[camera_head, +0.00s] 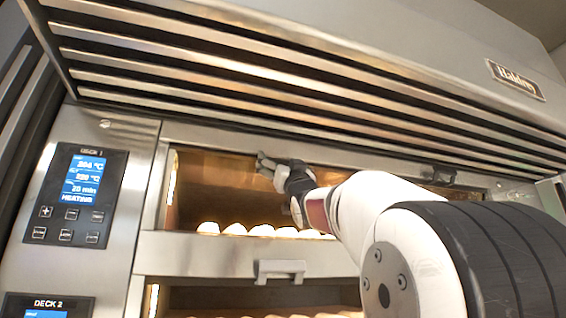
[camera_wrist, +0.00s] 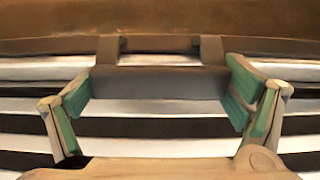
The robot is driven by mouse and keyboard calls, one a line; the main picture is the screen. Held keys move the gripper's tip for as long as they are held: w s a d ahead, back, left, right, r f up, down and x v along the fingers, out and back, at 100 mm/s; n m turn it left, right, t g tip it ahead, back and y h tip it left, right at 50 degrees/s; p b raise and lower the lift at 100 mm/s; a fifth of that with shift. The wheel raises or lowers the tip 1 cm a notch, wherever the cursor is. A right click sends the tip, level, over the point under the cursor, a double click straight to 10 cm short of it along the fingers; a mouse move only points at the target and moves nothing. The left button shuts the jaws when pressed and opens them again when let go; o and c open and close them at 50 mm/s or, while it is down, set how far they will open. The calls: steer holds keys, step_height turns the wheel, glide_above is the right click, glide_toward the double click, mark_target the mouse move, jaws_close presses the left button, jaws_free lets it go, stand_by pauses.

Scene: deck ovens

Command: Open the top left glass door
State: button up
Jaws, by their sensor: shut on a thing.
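The top left glass door (camera_head: 205,190) belongs to deck 1 and looks closed in the head view. Pale loaves show behind its glass. In the wrist view, the grey handle bar (camera_wrist: 158,83) lies between the green finger pads of my gripper (camera_wrist: 160,96). The fingers are shut on the bar, one at each end. My arm covers the right part of the door in the head view.
A control panel (camera_head: 75,195) reading DECK 1 is left of the door. A lower door handle (camera_head: 280,270) sits below. Slatted metal louvres (camera_head: 290,80) overhang the door closely. Another handle (camera_head: 440,175) shows at the upper right, behind my arm.

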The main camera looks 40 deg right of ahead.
steer(key=shift+s+r+g+p, duration=0.3)
steer(key=shift+r+g+p, duration=0.1)
steer(key=shift+p, duration=1.15)
steer(key=shift+a+g, duration=0.1)
steer(key=shift+g, duration=0.2)
steer(key=shift+w, duration=0.1)
steer(key=o, duration=1.4)
steer(key=shift+c, duration=0.2)
steer(key=shift+f, duration=0.1)
steer(key=v, duration=1.2)
